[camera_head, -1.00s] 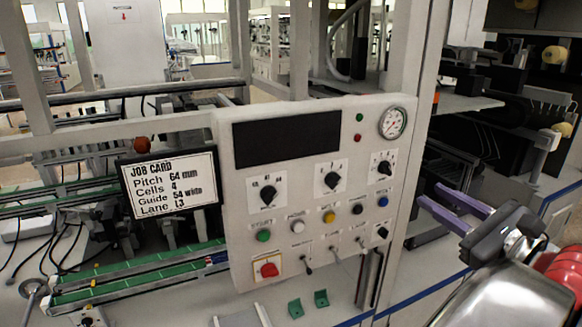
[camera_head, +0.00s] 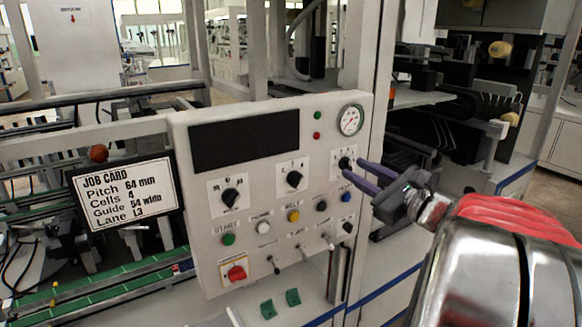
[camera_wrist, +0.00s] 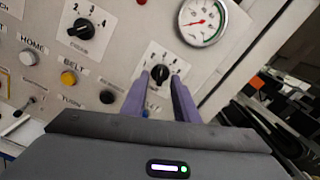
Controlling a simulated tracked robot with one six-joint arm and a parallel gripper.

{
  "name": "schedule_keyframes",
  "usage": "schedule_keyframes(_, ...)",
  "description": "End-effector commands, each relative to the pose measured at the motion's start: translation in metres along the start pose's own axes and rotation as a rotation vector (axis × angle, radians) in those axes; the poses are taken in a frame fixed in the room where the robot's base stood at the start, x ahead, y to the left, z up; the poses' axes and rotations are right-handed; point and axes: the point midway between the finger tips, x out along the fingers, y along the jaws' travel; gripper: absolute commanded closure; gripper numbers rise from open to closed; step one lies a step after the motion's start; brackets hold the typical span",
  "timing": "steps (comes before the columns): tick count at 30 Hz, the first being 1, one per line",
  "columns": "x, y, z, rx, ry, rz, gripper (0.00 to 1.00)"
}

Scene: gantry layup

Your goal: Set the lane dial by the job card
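The job card (camera_head: 124,194) hangs left of the grey control panel (camera_head: 183,140) and reads Pitch 64 mm, Cells 4, Guide 54 wide, Lane L3. The panel carries a left dial (camera_head: 231,197), a middle dial (camera_head: 294,179) and a right dial (camera_head: 345,162), all with black knobs on white plates. The small dial captions are too blurred to tell which is the lane dial. My gripper (camera_wrist: 160,80) is open, its two purple fingers spread around the right dial's knob (camera_wrist: 160,72). I cannot tell whether they touch it.
A pressure gauge (camera_head: 350,120) sits just above the right dial. Push buttons, including a green one (camera_head: 228,239) and a blue one (camera_head: 346,197), and toggle switches lie below the dials. A frame post stands right of the panel.

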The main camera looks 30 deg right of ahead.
Motion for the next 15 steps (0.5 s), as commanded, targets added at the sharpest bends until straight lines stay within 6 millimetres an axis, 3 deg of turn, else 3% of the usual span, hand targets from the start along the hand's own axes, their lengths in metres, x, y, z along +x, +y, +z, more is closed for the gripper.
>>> schedule_keyframes(6, 0.0135, 0.0002, 0.0004, -0.001, -0.001, 0.0, 0.73)
schedule_keyframes(15, 0.0143, 0.0002, 0.0004, -0.001, 0.0, 0.0, 0.74)
